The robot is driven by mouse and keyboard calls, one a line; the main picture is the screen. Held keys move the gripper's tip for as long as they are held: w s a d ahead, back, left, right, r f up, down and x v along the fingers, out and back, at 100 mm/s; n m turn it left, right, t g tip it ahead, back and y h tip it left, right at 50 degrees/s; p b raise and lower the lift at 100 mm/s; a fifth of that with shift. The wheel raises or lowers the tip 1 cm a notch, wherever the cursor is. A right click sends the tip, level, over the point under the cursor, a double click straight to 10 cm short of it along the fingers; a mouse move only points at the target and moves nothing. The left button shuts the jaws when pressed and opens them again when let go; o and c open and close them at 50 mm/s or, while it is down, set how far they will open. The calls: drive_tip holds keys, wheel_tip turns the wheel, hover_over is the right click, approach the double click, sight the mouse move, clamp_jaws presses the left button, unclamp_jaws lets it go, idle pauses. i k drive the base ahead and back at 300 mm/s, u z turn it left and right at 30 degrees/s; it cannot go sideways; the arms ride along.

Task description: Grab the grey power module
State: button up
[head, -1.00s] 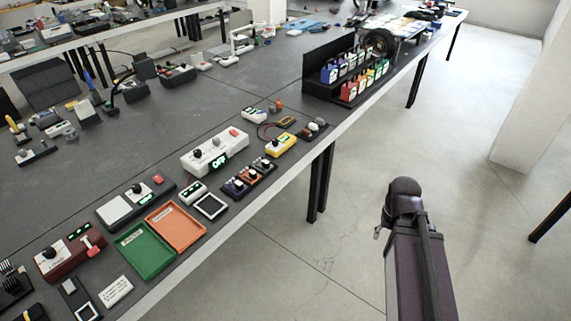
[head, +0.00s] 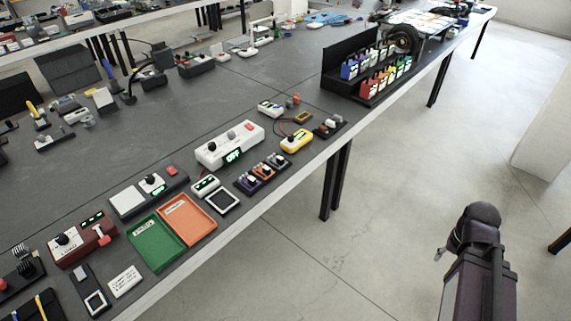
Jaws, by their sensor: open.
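A black stepped rack (head: 345,57) on the far right part of the table holds two rows of small coloured modules (head: 378,78), among them blue, red, orange, yellow and green ones. Three small modules (head: 263,172) with light knobs sit in a row near the table's front edge; one looks purple, one orange and one dark greyish. They are too small to tell for certain which thing is the grey power module. Part of my arm shows at the lower right, over the floor and apart from the table. My gripper is not in view.
The dark table (head: 215,95) has a white box (head: 229,143) with an "OFF" display, a green tray (head: 155,245) and an orange tray (head: 187,221) near its front edge. A wheeled device stands behind the rack. The floor (head: 385,200) right of the table is open.

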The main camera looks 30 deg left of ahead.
sight(277, 162)
drive_tip(key=z, duration=0.15)
drive_tip(key=k, duration=1.3)
drive_tip(key=u, duration=1.4)
drive_tip(key=i, duration=1.35)
